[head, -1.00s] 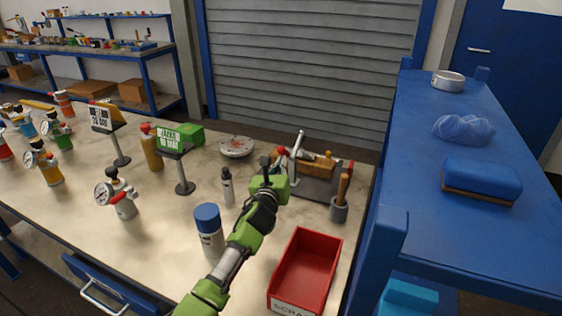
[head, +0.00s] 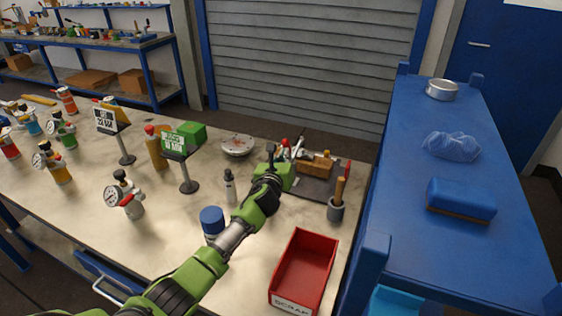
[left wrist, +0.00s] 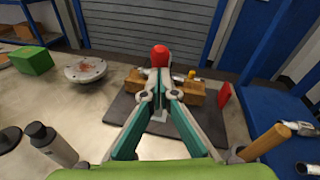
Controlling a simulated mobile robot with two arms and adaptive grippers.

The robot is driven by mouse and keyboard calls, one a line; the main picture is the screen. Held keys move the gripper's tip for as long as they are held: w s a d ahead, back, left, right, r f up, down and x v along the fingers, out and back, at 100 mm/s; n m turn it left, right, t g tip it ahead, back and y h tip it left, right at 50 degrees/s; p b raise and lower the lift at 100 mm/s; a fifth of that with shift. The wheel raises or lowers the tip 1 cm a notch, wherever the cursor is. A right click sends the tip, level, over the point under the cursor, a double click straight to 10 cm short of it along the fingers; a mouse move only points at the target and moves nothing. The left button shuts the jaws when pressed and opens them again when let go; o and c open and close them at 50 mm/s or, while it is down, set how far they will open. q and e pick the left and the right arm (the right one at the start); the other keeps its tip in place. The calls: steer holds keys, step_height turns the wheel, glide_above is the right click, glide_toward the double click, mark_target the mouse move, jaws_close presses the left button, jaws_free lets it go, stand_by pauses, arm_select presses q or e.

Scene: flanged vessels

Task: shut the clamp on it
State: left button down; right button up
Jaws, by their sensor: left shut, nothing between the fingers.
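The clamp stands on a dark plate (head: 316,187) at the back right of the bench. Its red knob (head: 285,143) and a pale metal arm (head: 298,147) show just beyond my left gripper (head: 278,175). In the left wrist view the red knob (left wrist: 160,54) is straight ahead of my left fingertips (left wrist: 160,84). The fingers are shut with nothing between them; whether they touch the knob or lever I cannot tell. Wooden blocks (left wrist: 190,93) stand on the plate, with a small brass piece (left wrist: 191,75) by them. My gripper hides much of the clamp. My right gripper is not in view.
A wooden-handled tool in a grey cup (head: 335,209) stands right of my gripper. A red scrap bin (head: 303,272) is nearer.

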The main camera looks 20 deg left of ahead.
mark_target(286, 145)
arm_select(q)
steer(key=shift+w+r, duration=1.1)
steer(key=shift+w, duration=0.05)
steer(key=shift+w+d+r, duration=0.1)
steer(key=shift+w+r, duration=0.1)
steer(key=shift+w, duration=0.35)
steer(key=shift+w+r, duration=0.2)
steer(key=shift+w, duration=0.3)
steer(key=shift+r, duration=0.1)
steer(key=shift+p, duration=0.35)
